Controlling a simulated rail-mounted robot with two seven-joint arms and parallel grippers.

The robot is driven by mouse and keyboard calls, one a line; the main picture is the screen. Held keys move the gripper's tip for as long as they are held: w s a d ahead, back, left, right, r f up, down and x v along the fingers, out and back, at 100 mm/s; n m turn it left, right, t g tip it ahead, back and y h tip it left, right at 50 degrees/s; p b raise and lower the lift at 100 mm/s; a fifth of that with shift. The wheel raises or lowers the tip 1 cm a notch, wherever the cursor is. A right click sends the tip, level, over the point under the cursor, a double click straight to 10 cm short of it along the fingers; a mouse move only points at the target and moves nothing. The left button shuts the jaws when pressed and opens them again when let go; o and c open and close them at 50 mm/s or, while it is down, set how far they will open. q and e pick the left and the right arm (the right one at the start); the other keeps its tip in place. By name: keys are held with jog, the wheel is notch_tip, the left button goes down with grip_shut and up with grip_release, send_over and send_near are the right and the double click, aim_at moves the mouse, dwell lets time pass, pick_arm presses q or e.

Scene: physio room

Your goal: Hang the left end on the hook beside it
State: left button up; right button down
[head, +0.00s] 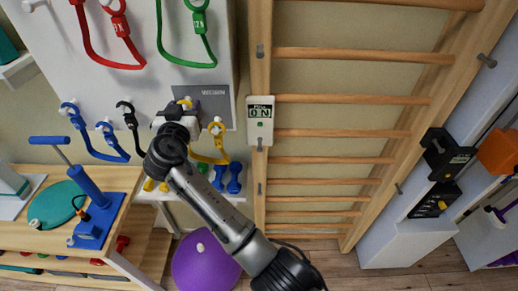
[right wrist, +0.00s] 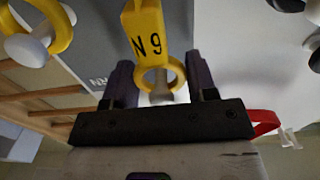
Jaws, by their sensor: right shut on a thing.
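My right gripper (head: 178,110) is at the white panel in the head view. In the right wrist view its two dark fingers (right wrist: 160,82) stand either side of the yellow end ring (right wrist: 146,78), below a yellow tag (right wrist: 145,30) marked with an N and a digit. A pale grey peg (right wrist: 161,97) shows at this ring; I cannot tell whether the ring is around it. The yellow band's right end (head: 219,130) hangs on its own hook in the head view. That ring also shows at upper left in the right wrist view (right wrist: 62,22). My left gripper is out of view.
Blue (head: 82,135) and black (head: 129,117) bands hang left of my gripper, red (head: 85,40) and green (head: 160,40) above. Wooden wall bars (head: 340,132) with a white gauge (head: 260,120) stand right. A purple ball (head: 200,268) is below.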

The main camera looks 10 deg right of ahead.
dwell(0.3)
jog(key=shift+c, duration=0.9)
grip_release()
jog(key=shift+s+a, duration=0.1)
jog(key=shift+s, duration=0.4)
jog(key=s, duration=0.7)
jog(key=shift+a+p, duration=0.35)
jog(key=shift+a, duration=0.05)
